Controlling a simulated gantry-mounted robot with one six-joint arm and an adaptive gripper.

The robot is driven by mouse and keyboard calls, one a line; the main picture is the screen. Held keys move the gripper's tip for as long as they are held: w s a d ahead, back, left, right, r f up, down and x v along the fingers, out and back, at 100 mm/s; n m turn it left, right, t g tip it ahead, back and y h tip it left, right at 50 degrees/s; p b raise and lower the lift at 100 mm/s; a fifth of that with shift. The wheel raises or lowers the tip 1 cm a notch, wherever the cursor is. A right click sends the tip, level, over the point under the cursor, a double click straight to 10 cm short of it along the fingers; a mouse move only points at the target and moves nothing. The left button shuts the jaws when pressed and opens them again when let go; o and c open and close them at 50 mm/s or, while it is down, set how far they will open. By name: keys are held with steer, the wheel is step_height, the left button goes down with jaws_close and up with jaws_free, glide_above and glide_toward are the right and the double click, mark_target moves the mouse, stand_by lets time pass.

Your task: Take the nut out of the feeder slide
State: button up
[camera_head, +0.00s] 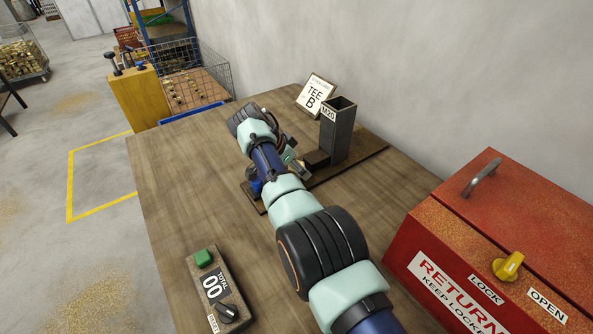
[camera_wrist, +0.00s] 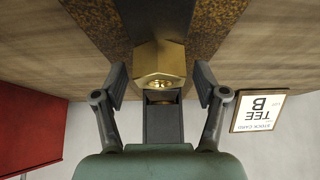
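The brass hex nut (camera_wrist: 160,62) shows in the wrist view at the dark feeder slide (camera_wrist: 163,127), centred between my fingers. My gripper (camera_wrist: 160,80) is open, with one finger on each side of the nut and a visible gap at both sides. In the head view the feeder is a dark upright square tube (camera_head: 337,137) marked M20, standing on a dark base plate. My gripper is low beside its foot, mostly hidden by my arm; the nut cannot be made out there. A smaller brass patch shows below the nut in the slide; I cannot tell what it is.
A stock card reading TEE B (camera_head: 314,95) stands behind the feeder. A red lock box (camera_head: 495,250) is at the right.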

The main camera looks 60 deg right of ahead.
jaws_close()
steer(key=shift+r, duration=0.15)
step_height(320, 180, up, 20)
steer(key=p, duration=0.9)
